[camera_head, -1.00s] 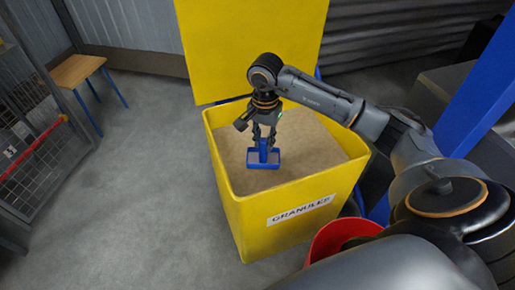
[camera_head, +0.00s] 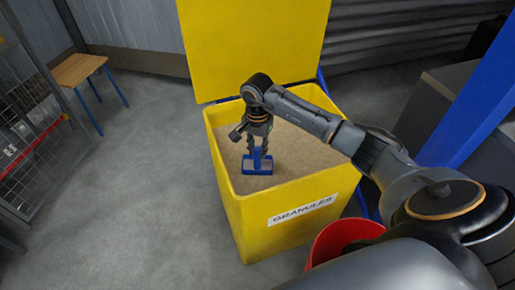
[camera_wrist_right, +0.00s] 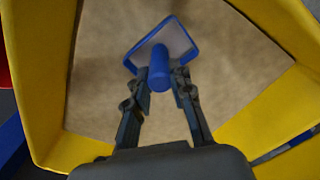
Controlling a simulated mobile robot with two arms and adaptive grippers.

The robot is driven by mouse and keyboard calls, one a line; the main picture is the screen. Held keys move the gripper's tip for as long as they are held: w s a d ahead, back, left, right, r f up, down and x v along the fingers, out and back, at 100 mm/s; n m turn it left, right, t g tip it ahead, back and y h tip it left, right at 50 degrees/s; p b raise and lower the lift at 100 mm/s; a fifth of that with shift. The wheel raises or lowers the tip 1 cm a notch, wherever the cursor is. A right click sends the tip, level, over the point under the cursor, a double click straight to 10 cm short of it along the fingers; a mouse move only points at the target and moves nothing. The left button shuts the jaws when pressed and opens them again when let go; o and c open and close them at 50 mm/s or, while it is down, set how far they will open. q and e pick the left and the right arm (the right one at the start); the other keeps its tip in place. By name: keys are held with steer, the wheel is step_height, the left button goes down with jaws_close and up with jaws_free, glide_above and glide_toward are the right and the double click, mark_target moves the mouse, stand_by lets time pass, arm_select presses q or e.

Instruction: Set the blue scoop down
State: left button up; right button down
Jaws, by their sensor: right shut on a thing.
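The blue scoop (camera_head: 257,168) is inside the yellow granules bin (camera_head: 232,205), over the tan granules (camera_head: 297,155). My right gripper (camera_head: 257,149) points down and is shut on the scoop's upright handle. In the right wrist view my right gripper (camera_wrist_right: 161,78) has a finger on each side of the round blue handle, and the scoop's square pan (camera_wrist_right: 172,38) shows beyond it. I cannot tell whether the pan touches the granules or holds any. My left gripper is not in view.
The bin's yellow lid (camera_head: 250,45) stands open at the back. A red bucket (camera_head: 340,236) is beside the bin at the front right, partly hidden by my arm. A wooden-topped stool (camera_head: 80,69) and a wire cage (camera_head: 28,120) are at the left. Grey floor between is clear.

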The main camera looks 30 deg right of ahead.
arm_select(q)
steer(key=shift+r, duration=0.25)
arm_select(e)
steer(key=c, duration=1.2)
jaws_free()
steer(key=shift+o, duration=0.2)
steer(key=shift+r, duration=0.1)
arm_select(q)
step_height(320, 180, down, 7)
steer(key=p, duration=0.1)
steer(key=shift+p, duration=0.4)
arm_select(e)
step_height(320, 180, up, 12)
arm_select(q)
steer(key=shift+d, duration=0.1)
